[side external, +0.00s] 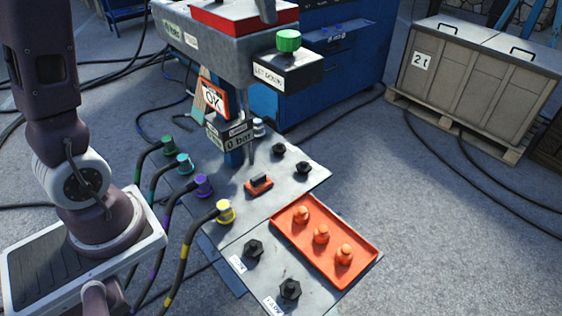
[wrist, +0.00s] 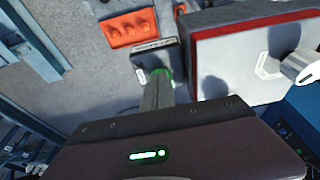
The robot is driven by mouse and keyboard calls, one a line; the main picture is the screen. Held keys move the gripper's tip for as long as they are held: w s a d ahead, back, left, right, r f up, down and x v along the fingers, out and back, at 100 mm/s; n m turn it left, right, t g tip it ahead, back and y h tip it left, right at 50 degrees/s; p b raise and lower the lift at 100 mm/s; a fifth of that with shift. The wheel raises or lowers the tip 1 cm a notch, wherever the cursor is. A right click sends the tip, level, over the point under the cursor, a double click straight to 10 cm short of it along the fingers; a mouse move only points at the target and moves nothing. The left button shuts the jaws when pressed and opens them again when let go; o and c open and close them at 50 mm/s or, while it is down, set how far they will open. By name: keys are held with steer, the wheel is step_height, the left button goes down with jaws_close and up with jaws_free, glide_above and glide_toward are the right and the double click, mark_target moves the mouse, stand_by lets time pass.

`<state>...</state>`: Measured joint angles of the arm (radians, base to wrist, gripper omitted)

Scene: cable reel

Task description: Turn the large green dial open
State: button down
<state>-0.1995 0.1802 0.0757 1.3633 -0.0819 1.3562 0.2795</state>
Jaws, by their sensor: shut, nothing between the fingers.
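The green dial (side external: 288,40) is a ribbed knob on top of a small box (side external: 290,76) labelled "LET DOWN", in the side view. In the wrist view, only a sliver of the green dial (wrist: 166,71) shows past the fingers, on the dark box (wrist: 147,54). My gripper (wrist: 159,80) is shut and empty, its fingertips in line with the dial and covering most of it. I cannot tell whether they touch it. The side view does not show my fingers; the dial top stands uncovered there.
A grey housing (side external: 205,42) with a red-edged top (side external: 230,14) and an upright grey lever (side external: 266,10) adjoins the box. An orange tray (side external: 350,275) with orange pieces lies below. Coloured hose fittings stand at left. A wooden crate (side external: 480,85) stands at right.

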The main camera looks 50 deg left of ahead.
mark_target(289, 44)
steer(key=shift+w+v, duration=0.25)
steer(key=shift+v, duration=0.85)
steer(key=x, duration=0.4)
steer(key=s+x, duration=0.1)
steer(key=shift+d+f, duration=0.4)
steer(key=shift+f, duration=0.15)
steer(key=shift+w, duration=0.1)
